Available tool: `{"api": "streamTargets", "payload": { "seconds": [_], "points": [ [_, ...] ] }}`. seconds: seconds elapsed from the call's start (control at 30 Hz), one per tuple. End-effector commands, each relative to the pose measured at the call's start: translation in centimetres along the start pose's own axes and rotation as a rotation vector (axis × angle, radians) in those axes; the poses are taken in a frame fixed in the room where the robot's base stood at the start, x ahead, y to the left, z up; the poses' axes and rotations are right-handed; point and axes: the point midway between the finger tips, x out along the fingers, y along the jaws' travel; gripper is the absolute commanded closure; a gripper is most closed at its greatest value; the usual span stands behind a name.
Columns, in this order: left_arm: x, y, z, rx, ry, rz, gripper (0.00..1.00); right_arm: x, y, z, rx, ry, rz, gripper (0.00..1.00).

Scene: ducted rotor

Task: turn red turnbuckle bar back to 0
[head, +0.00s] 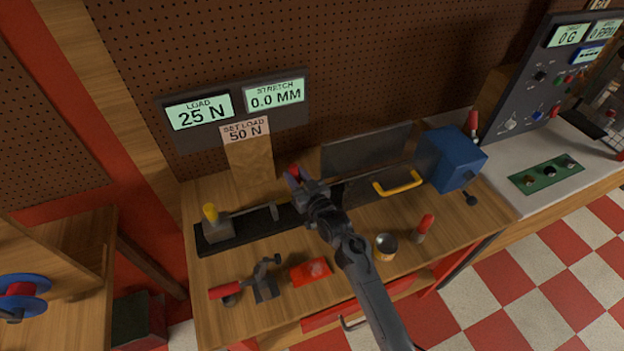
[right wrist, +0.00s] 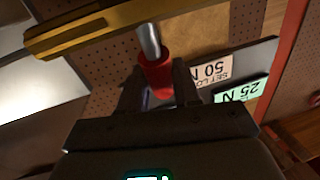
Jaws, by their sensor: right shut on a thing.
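The red turnbuckle bar's tip (head: 295,171) shows just past my right gripper (head: 305,182) in the head view. In the right wrist view, a red collar (right wrist: 157,74) on a silver rod sits between the fingers of my right gripper (right wrist: 158,92), which is shut on it. Most of the bar is hidden behind the gripper in the head view. The load display (head: 200,110) reads 25 N and the stretch display (head: 274,95) reads 0.0 MM. A card (head: 246,131) says SET LOAD 50 N. My left gripper is not in view.
A dark rail (head: 245,228) with a yellow-topped block (head: 213,222) lies left of the gripper. A yellow handle (head: 398,184) and a blue block (head: 453,160) stand to the right. A red-handled clamp (head: 264,284), a red box (head: 311,272) and a tin (head: 386,246) are in front.

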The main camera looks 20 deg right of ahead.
Motion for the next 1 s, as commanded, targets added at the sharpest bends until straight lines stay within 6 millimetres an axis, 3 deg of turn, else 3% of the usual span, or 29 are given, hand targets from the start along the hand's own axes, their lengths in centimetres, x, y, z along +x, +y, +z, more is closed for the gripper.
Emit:
{"api": "streamTargets", "payload": {
  "seconds": [0.47, 0.5, 0.63, 1.0],
  "points": [
    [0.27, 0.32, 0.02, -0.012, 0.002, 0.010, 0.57, 0.19, -0.64, -0.02, -0.003, 0.016, -0.009, 1.00],
    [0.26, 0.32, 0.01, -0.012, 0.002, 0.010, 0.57, 0.19, -0.64, -0.01, -0.003, 0.016, -0.009, 0.67],
    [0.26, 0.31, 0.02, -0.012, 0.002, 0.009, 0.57, 0.19, -0.64, 0.00, -0.003, 0.015, -0.010, 0.47],
    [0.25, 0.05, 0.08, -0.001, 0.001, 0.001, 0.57, -0.07, -0.62, 0.09, -0.003, 0.014, -0.009, 0.45]
  ]
}}
